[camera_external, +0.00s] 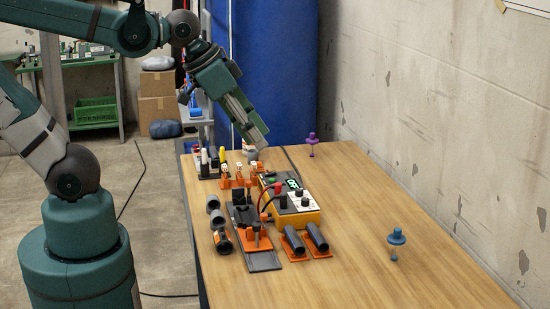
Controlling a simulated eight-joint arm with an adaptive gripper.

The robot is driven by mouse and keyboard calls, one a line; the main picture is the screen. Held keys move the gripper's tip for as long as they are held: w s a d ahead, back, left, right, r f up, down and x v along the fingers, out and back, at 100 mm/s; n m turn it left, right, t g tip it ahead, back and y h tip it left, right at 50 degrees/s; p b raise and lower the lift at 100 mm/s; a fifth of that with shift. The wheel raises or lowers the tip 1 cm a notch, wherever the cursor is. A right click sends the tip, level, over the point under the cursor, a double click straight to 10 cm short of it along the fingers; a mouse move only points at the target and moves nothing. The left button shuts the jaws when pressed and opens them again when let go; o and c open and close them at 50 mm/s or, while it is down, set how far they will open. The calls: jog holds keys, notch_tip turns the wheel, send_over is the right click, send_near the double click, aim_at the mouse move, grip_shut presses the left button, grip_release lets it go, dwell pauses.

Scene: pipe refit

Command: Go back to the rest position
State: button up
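My gripper (252,140) is at the end of my arm, pointing down over the far part of the wooden table (350,230). It is above and just behind the tools and the yellow box. Its fingertips are small and partly hidden, so I cannot tell whether it is open or shut, or whether it holds anything.
A yellow box with a display (290,203) stands mid-table. Left of it are an orange-and-black fixture (255,242) and dark pipe pieces (217,218). Two pipes (317,238) lie on orange holders. A blue peg (396,237) and purple peg (312,142) stand right. The table's right side is mostly clear.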

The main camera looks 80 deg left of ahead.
jog(key=shift+s+d+t, duration=0.2)
jog(key=shift+s+d, duration=0.15)
jog(key=shift+s, duration=0.2)
jog(key=shift+s+d+t, duration=0.2)
jog(key=shift+s+d, duration=0.15)
jog(key=shift+s, duration=0.2)
dwell(2.7)
